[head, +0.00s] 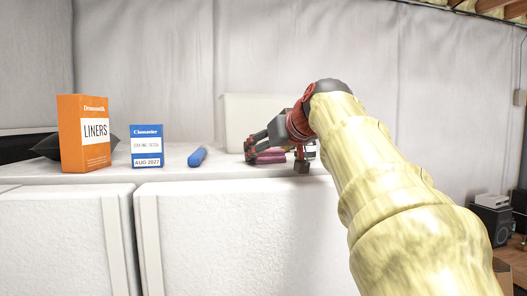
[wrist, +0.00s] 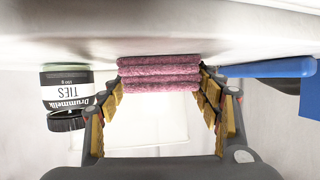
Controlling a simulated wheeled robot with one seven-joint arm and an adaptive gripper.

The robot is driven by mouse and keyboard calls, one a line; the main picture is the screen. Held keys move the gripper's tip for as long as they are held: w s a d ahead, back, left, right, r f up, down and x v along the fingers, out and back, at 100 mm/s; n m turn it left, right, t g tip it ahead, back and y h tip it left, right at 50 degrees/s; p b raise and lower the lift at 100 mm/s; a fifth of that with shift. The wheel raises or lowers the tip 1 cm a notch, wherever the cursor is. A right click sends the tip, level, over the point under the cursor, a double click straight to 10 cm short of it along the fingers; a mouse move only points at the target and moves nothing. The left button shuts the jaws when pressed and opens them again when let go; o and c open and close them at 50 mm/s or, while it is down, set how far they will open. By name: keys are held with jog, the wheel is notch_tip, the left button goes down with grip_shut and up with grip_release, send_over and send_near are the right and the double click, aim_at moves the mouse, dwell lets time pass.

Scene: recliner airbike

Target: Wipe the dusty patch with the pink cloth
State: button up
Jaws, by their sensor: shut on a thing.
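The pink cloth (head: 268,158) is a folded, layered pad low over the white top surface, right of centre in the head view. My gripper (head: 260,148) is shut on it. In the wrist view, the yellow-padded fingers of my gripper (wrist: 160,88) stand on either side of the cloth (wrist: 158,73). The cloth appears against or very close to the white surface; I cannot tell if it touches. I cannot make out a dusty patch in either view. My forearm hides part of the surface to the right.
A blue stick-like object (head: 197,156) lies left of my gripper. Further left stand a blue-and-white box (head: 147,146) and an orange LINERS box (head: 84,134), with a dark pillow-like thing (head: 47,147) behind. A TIES jar (wrist: 67,88) is close by in the wrist view.

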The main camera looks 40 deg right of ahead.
jog(key=shift+w+d+f, duration=0.1)
jog(key=shift+w+d, duration=0.1)
jog(key=shift+w, duration=0.3)
jog(key=shift+w+d, duration=0.15)
jog(key=shift+w, duration=0.35)
jog(key=shift+s+a+f, duration=0.15)
jog(key=shift+s+a, duration=0.1)
jog(key=shift+s, duration=0.45)
jog(key=shift+s+a+b, duration=0.25)
jog(key=shift+s+b, duration=0.2)
jog(key=shift+s, duration=0.25)
jog(key=shift+w+d+r+p, duration=0.2)
jog(key=shift+w+p, duration=0.05)
jog(key=shift+w, duration=0.25)
jog(key=shift+w+d+r+p, duration=0.15)
jog(key=shift+w+p, duration=0.05)
jog(key=shift+w, duration=0.25)
jog(key=shift+w+d+f, duration=0.1)
jog(key=shift+w+f, duration=0.1)
jog(key=shift+w, duration=0.25)
jog(key=shift+s+a+f+b, duration=0.1)
jog(key=shift+s+a+b, duration=0.15)
jog(key=shift+a, duration=0.25)
jog(key=shift+s+a+f+b, duration=0.1)
jog(key=shift+s+a+b, duration=0.15)
jog(key=shift+a, duration=0.2)
jog(key=shift+s+a, duration=0.4)
jog(key=shift+a, duration=0.4)
